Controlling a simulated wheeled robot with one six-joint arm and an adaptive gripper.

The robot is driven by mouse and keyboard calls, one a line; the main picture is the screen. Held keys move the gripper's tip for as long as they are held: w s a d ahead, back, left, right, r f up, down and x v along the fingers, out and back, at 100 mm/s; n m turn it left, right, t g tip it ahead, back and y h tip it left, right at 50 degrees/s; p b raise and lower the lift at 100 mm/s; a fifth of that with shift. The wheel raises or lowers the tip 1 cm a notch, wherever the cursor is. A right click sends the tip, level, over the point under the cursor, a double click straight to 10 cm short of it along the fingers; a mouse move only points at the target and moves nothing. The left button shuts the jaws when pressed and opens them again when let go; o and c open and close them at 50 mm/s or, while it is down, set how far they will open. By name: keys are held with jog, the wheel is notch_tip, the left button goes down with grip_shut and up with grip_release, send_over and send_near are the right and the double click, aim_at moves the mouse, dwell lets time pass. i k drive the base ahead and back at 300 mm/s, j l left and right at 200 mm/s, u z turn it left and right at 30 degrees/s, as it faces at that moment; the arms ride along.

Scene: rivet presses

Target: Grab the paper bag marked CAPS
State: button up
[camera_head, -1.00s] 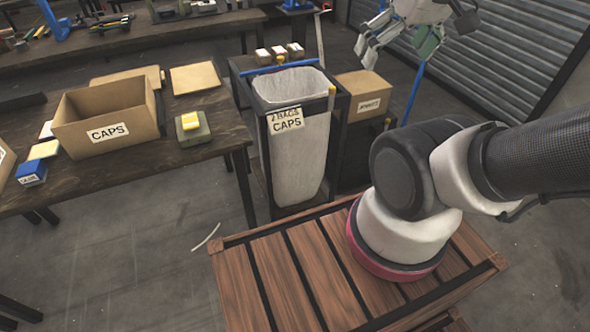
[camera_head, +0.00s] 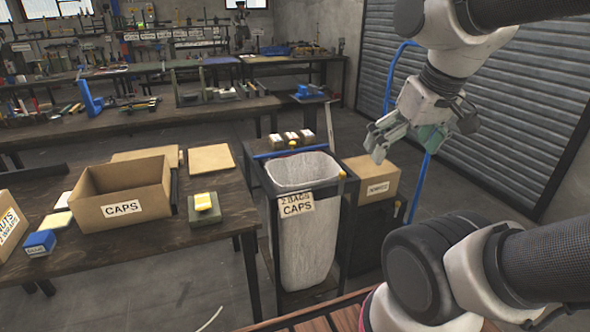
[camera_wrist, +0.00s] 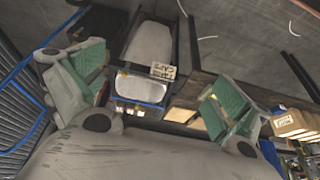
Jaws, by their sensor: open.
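A tall pale, greyish-white bag (camera_head: 308,245) stands upright with its mouth open inside a dark metal frame (camera_head: 262,190). A sign (camera_head: 296,204) reading "2 BAGS CAPS" hangs at the frame's front upper edge. My gripper (camera_head: 405,143) is open and empty, up and to the right of the bag, with its green-padded fingers spread. In the wrist view the open gripper (camera_wrist: 160,92) frames the bag (camera_wrist: 151,43) and its sign (camera_wrist: 163,71) between its fingers, without touching them. The bag's back and bottom are partly hidden.
A cardboard box marked CAPS (camera_head: 122,208) stands on the left workbench (camera_head: 120,250). A closed cardboard box (camera_head: 371,181) sits right of the frame.

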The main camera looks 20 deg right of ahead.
aim_at(289, 136)
jog(key=i+l, duration=0.25)
jog(key=i+l+u, duration=0.15)
jog(key=l, duration=0.25)
jog(key=i+l, duration=0.3)
jog(key=i+l+u, duration=0.15)
jog(key=l, duration=0.25)
jog(key=i+l, duration=0.25)
jog(key=i+l+u, duration=0.1)
jog(key=l, duration=0.35)
jog(key=i, duration=0.1)
